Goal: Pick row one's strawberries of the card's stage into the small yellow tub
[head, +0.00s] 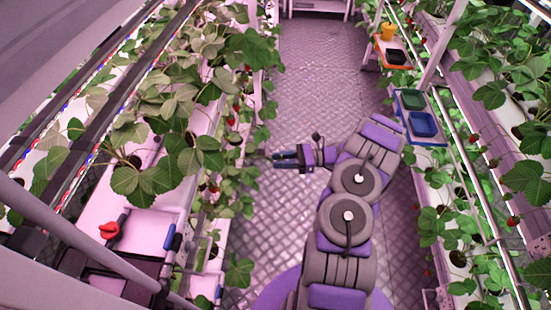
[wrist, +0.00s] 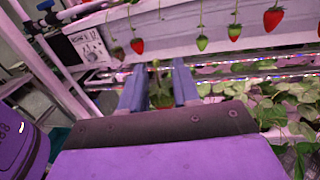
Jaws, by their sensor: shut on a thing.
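My gripper (head: 284,161) reaches left across the aisle toward the left rack in the head view. In the wrist view its blue fingers (wrist: 158,78) are closed around a strawberry (wrist: 160,97), partly hidden behind the gripper body, with green and some red showing. Ahead hang red strawberries (wrist: 273,19) and (wrist: 137,46), a partly red one (wrist: 235,31) and a green one (wrist: 202,42). A white card (wrist: 88,45) hangs at the row's left end; its drawing is too small to read. The small yellow tub (head: 388,31) stands at the right rack's far end.
A black tub (head: 396,56) shares the orange tray (head: 378,46) with the yellow tub. Nearer, green (head: 412,99) and blue (head: 423,124) tubs stand on a blue tray. Leafy racks line both sides. The aisle floor (head: 315,70) is clear beyond my arm.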

